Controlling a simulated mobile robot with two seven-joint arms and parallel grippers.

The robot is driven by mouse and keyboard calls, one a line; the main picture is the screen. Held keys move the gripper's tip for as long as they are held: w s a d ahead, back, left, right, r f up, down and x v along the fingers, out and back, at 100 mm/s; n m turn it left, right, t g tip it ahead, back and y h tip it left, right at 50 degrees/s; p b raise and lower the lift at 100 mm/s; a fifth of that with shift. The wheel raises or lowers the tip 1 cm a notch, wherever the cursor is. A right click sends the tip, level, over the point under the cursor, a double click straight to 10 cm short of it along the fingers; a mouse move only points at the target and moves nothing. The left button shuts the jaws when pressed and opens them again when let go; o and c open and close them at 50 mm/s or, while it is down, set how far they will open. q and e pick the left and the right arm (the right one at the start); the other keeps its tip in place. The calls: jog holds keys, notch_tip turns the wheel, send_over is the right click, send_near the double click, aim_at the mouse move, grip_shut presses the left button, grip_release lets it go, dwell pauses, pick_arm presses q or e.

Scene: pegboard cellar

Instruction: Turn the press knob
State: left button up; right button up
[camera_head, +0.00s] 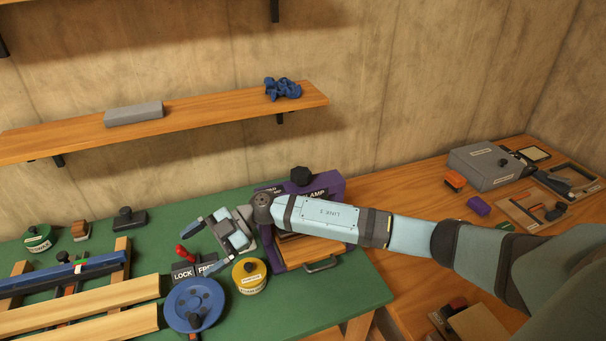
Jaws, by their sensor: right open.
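A purple press (330,189), its label partly hidden and ending in "LAMP", stands at the right of the green bench top. A black lobed knob (300,176) sits on its top. My right arm crosses in front of the press and hides much of it. My right gripper (204,248) is open and empty, left of the press, its fingers pointing left. It is apart from the black knob. A red-tipped lever (181,250) with a LOCK/FREE plate (186,272) stands just left of the fingers. My left gripper is out of view.
A yellow round tin (250,283) and a blue handwheel (194,312) stand close below my gripper. Wooden rails (90,325) and a blue bar lie at left. A shelf (200,121) runs along the wall above. A grey box (485,166) stands on the wooden bench at right.

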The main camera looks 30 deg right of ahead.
jog(key=w+d+r+m+h+b, duration=0.1)
jog(key=w+d+h, duration=0.3)
jog(key=d, duration=0.3)
jog(key=w+d+r+h, duration=0.2)
jog(key=w+d+h, duration=0.2)
jog(key=d, duration=0.3)
notch_tip(320, 180, up, 10)
jog(key=m+h, duration=0.6)
jog(key=h, duration=0.1)
send_over(302, 171)
notch_tip(302, 171, down, 14)
jog(key=shift+r+p, duration=0.1)
jog(key=shift+p, duration=0.6)
jog(key=shift+s, duration=0.1)
jog(key=c, duration=0.9)
